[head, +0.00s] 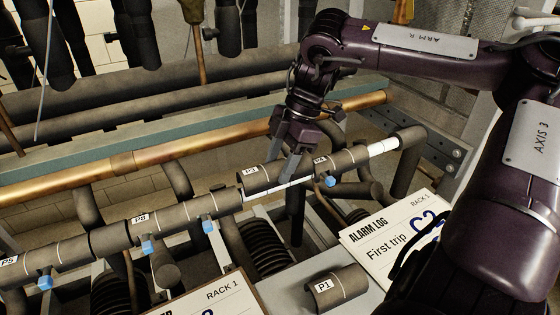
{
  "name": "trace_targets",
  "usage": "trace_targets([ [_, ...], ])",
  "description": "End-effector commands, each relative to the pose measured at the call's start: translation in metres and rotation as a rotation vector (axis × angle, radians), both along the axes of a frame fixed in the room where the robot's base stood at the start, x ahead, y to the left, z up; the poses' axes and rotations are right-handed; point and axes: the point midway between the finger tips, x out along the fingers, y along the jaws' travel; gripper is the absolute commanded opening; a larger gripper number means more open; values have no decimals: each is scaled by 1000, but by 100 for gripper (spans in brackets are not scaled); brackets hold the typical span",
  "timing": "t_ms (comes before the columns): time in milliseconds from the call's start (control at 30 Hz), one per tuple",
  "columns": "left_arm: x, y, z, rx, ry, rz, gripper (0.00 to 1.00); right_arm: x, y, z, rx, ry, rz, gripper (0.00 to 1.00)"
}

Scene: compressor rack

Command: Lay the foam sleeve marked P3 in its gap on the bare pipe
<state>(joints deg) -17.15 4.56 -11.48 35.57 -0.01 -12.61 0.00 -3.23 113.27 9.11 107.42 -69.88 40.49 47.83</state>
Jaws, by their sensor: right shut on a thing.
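The dark foam sleeve marked P3 (258,179) is in the jaws of my right gripper (291,172), which comes down from above. The sleeve lies along the line of the pipe, over the gap left of the sleeve marked P4 (343,160). A white strip of bare pipe (268,191) shows under its near lower edge; I cannot tell whether the sleeve touches the pipe. A second white bare stretch (383,147) shows right of P4. My left gripper is not in view.
A loose sleeve marked P1 (338,287) lies on the grey shelf, beside an alarm log card (385,239). Sleeves marked P8 (150,224) and P5 (60,252) cover the pipe to the left. Blue-capped valves (208,226) stick out below. A copper pipe (180,150) runs behind.

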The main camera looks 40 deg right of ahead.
Motion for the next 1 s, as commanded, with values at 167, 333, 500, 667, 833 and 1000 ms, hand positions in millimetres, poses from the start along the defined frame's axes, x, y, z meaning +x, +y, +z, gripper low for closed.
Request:
trace_targets([
  [167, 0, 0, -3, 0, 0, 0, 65, 0, 0, -4, 0, 0, 0, 26],
  [333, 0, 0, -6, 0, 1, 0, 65, 0, 0, -10, 1, 0, 0, 26],
  [500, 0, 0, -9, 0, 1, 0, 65, 0, 0, -16, 0, 0, 0, 26],
  [667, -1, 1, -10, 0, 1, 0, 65, 0, 0, -19, 0, 0, 0, 26],
  [833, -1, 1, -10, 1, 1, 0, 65, 0, 0, -19, 0, 0, 0, 26],
  [1000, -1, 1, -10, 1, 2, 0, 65, 0, 0, -19, 0, 0, 0, 26],
])
